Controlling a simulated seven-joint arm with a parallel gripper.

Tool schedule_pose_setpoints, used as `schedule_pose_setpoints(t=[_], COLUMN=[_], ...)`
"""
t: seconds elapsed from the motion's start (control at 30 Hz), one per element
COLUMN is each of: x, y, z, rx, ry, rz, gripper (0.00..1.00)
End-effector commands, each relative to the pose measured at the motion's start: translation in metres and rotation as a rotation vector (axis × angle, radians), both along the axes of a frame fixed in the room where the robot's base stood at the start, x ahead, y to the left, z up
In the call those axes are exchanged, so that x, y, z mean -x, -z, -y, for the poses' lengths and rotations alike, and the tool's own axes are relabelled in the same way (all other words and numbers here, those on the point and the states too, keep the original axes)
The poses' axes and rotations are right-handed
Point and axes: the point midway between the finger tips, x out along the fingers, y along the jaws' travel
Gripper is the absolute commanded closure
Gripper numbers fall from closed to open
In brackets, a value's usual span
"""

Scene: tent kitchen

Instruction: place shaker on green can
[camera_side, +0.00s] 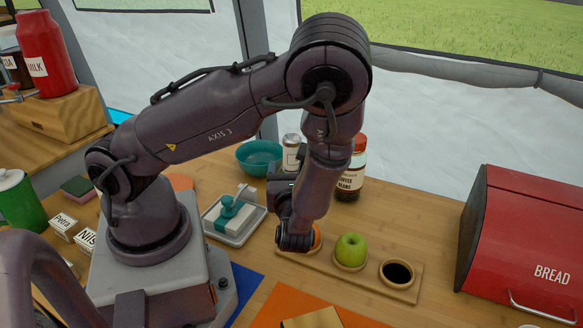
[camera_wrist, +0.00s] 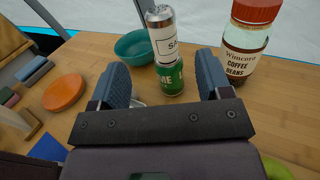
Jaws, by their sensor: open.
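The shaker (camera_wrist: 161,38) is a silver-topped cylinder with a white label, partly readable as "SA". In the wrist view it stands upright on the green can (camera_wrist: 171,80). In the side view the shaker (camera_side: 291,152) shows beyond my arm, and the can under it is hidden by the arm. My gripper (camera_wrist: 163,68) is open, with one blue finger on each side of the can and shaker in the wrist view. I see gaps between the fingers and both things. I cannot tell how far the fingertips reach in depth.
A coffee beans jar (camera_wrist: 246,40) stands to the right, and a teal bowl (camera_wrist: 132,46) is close behind on the left. A wooden tray (camera_side: 321,269) holds a green apple (camera_side: 351,250). A red bread box (camera_side: 525,245) stands far right. Free table lies between tray and bread box.

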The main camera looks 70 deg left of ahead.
Motion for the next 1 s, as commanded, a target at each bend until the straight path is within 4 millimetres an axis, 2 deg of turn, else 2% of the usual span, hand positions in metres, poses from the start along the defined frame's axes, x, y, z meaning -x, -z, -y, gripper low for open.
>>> schedule_pose_setpoints(t=[0.17, 0.3, 0.47, 0.73, 1.0], x=[0.010, 0.027, 0.048, 0.063, 0.068], y=[-0.014, -0.036, -0.059, -0.108, -0.174], z=[0.001, 0.001, 0.012, 0.047, 0.081], rx=[0.100, 0.302, 0.585, 1.119, 1.636], ry=[-0.130, -0.368, -0.645, -0.986, -1.103], rz=[0.093, 0.264, 0.482, 0.867, 1.214], gripper=[0.29, 0.29, 0.29, 0.29, 0.29])
